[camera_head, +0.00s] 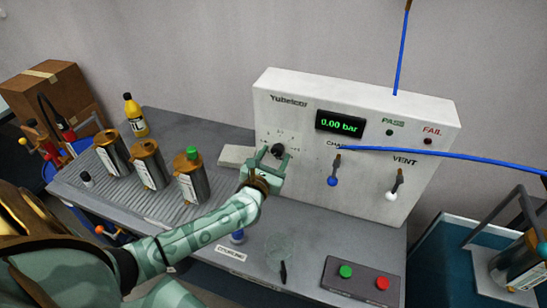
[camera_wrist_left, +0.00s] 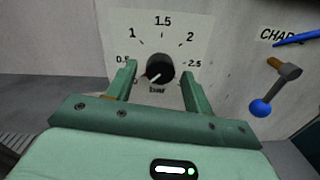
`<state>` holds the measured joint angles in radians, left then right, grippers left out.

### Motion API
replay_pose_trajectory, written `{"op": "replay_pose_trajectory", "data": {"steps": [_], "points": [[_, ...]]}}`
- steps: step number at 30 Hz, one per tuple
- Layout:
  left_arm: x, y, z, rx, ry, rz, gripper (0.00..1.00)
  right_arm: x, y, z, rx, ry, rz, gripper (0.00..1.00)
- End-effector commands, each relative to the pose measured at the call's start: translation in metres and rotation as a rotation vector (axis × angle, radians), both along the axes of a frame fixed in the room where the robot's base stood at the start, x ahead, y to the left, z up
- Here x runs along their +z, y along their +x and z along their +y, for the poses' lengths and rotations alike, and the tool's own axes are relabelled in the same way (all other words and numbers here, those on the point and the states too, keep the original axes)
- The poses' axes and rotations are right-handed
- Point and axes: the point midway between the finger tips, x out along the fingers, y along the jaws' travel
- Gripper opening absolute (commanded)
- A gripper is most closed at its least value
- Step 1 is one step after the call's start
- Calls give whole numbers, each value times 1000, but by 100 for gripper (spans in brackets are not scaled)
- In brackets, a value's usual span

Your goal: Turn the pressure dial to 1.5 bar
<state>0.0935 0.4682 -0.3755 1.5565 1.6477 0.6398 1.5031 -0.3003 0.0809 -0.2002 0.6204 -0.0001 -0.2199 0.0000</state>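The pressure dial is a round black knob (camera_head: 278,150) on the white front panel, with a printed scale from 0.5 to 2.5 around it. The green display (camera_head: 340,122) reads 0.00 bar. My left gripper (camera_head: 273,157) is in front of the dial. In the left wrist view its fingers (camera_wrist_left: 160,82) are spread, one on each side of the knob, with gaps visible. My right gripper is not in view.
A blue-tipped lever (camera_head: 333,174) and a white-tipped lever (camera_head: 394,188) stick out right of the dial. A blue tube (camera_head: 440,152) crosses the panel. Several metal canisters (camera_head: 150,165) stand on the bench at left. A box with green and red buttons (camera_head: 361,284) sits at front right.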

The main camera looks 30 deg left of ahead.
Motion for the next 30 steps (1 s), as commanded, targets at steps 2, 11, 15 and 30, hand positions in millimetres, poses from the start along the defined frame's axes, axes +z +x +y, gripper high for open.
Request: {"op": "replay_pose_trajectory", "data": {"steps": [2,11,15,30], "points": [[0,0,0,0,0,0,28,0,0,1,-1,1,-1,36],[0,0,0,0,8,2,9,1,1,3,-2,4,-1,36],[1,0,0,0,37,9,9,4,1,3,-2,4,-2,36],[4,-1,0,0,400,97,9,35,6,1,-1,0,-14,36]]}}
